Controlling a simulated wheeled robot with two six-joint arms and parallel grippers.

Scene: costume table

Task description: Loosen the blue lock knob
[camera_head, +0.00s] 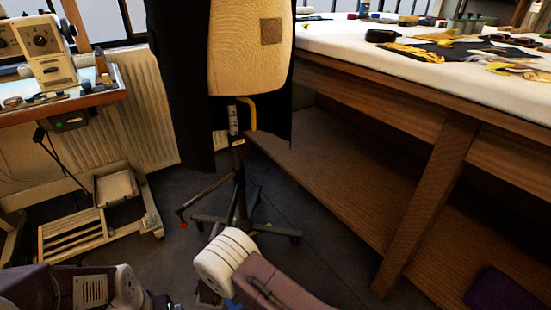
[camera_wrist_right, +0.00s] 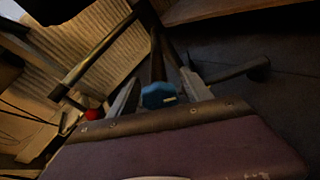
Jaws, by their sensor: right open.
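The blue lock knob (camera_wrist_right: 158,95) sits low on the dark stand of the dress form, in the middle of the right wrist view. My right gripper (camera_wrist_right: 160,80) is open, with one finger on each side of the knob; I cannot tell whether either finger touches it. In the head view the dress form (camera_head: 250,55) stands upright on its stand (camera_head: 240,195). My right arm reaches in from the bottom there, and its white joint covers the area in front of the stand's base. My left arm shows at the bottom left, without a clear view of its gripper.
A long wooden table (camera_head: 400,95) with a low shelf is at the right. A small table with a sewing machine (camera_head: 45,50) is at the left, before a radiator (camera_head: 145,105).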

